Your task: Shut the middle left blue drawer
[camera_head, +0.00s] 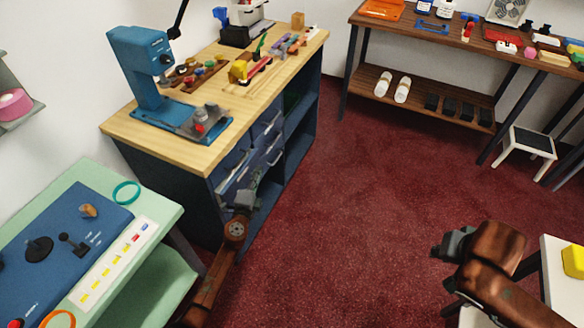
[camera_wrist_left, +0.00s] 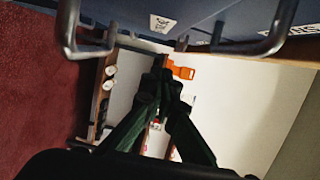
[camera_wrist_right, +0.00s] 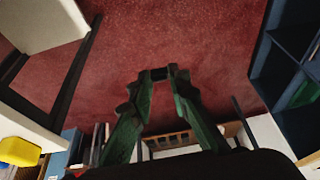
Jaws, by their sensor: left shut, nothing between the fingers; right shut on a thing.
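The blue drawers (camera_head: 266,140) are in the front of a dark blue cabinet with a wooden top, left of centre in the head view. At least one drawer in the lower rows seems to stand out from the front; which one is hard to tell. My left gripper (camera_head: 245,199) is shut and empty close in front of the left drawers, partly hiding them. In the left wrist view, a blue labelled front (camera_wrist_left: 200,12) and two metal handles cross the top, near the shut fingertips. My right gripper (camera_head: 452,244) is shut on a small dark thing (camera_wrist_right: 159,73), away from the cabinet.
A blue drill press (camera_head: 140,50) and small goods stand on the cabinet's wooden top (camera_head: 185,155). A green table (camera_head: 155,200) is at the lower left. A white table with a yellow block (camera_head: 573,261) is at the lower right. The red floor (camera_head: 370,180) between is clear.

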